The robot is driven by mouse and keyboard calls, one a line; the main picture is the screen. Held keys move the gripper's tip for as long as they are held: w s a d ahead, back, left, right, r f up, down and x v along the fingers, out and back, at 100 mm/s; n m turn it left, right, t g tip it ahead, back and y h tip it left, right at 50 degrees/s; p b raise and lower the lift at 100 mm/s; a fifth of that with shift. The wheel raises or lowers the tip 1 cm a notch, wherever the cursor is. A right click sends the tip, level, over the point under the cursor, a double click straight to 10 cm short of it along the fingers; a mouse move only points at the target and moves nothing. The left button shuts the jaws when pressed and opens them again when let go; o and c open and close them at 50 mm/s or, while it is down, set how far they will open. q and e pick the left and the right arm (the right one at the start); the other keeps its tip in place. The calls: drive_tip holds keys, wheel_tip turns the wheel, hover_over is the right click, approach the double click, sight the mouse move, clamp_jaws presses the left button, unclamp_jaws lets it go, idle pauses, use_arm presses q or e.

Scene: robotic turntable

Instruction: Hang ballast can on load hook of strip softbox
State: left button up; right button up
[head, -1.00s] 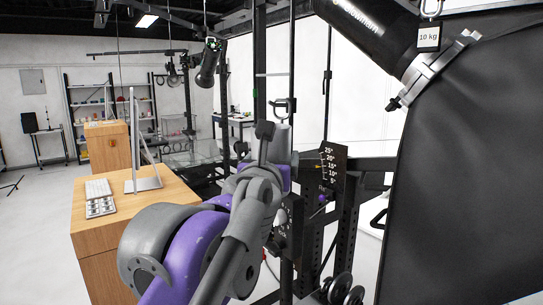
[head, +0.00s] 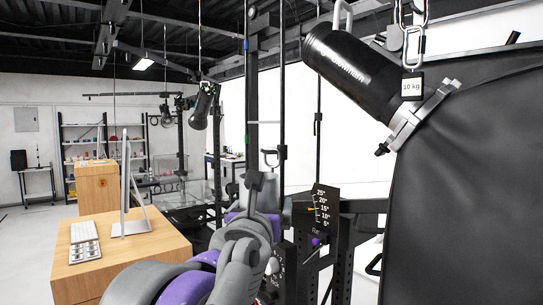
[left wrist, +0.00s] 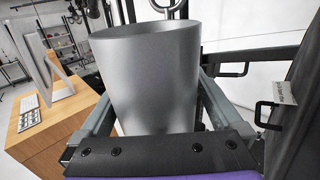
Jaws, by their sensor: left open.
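A plain grey metal can (left wrist: 145,80), likely the ballast can, stands nearly upright in the left wrist view. A metal ring (left wrist: 172,8) shows above its rim; I cannot tell whether they touch. My left gripper (left wrist: 158,88) is open, with one finger on each side of the can. The strip softbox (head: 460,190) is the large black panel at right, with a black lamp head (head: 350,75). A metal load hook (head: 414,45) with a 10 kg tag (head: 411,87) hangs above its clamp. My right gripper is out of view.
A black stand with an angle scale (head: 322,210) stands beyond my left arm, near a small metal hook (head: 270,157). A wooden desk (head: 140,240) with a monitor and keyboard (head: 84,232) is at left. Open floor lies farther left.

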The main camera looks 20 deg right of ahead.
use_arm(q)
drive_tip(key=b+v, duration=0.1)
drive_tip(key=v, duration=0.8)
drive_tip(key=s+a+f+m+g, duration=0.1)
drive_tip(key=a+f+m+g, duration=0.1)
drive_tip(key=a+f+m, duration=0.4)
drive_tip(key=s+a+f+m+g, duration=0.1)
drive_tip(key=f+m, duration=0.6)
drive_tip(key=f, duration=0.4)
drive_tip(key=a+f+m+g, duration=0.2)
drive_tip(key=a+f+m, duration=0.2)
drive_tip(key=f+m, duration=0.35)
drive_tip(key=s+a+f+m+g+y, duration=0.2)
drive_tip(key=a+f, duration=0.4)
drive_tip(key=f, duration=0.3)
drive_tip(key=s+a+f+m+g+y, duration=0.1)
drive_tip(key=s+a+f+m+y, duration=0.2)
drive_tip(key=f, duration=0.7)
drive_tip(key=s+a+f+m+g+y, duration=0.2)
drive_tip(key=s+a+f+m, duration=0.3)
drive_tip(key=s+a+f, duration=0.4)
drive_tip(key=shift+s+a+f+g+y, duration=0.25)
drive_tip(key=shift+a+g+y, duration=0.05)
drive_tip(key=shift+a, duration=0.5)
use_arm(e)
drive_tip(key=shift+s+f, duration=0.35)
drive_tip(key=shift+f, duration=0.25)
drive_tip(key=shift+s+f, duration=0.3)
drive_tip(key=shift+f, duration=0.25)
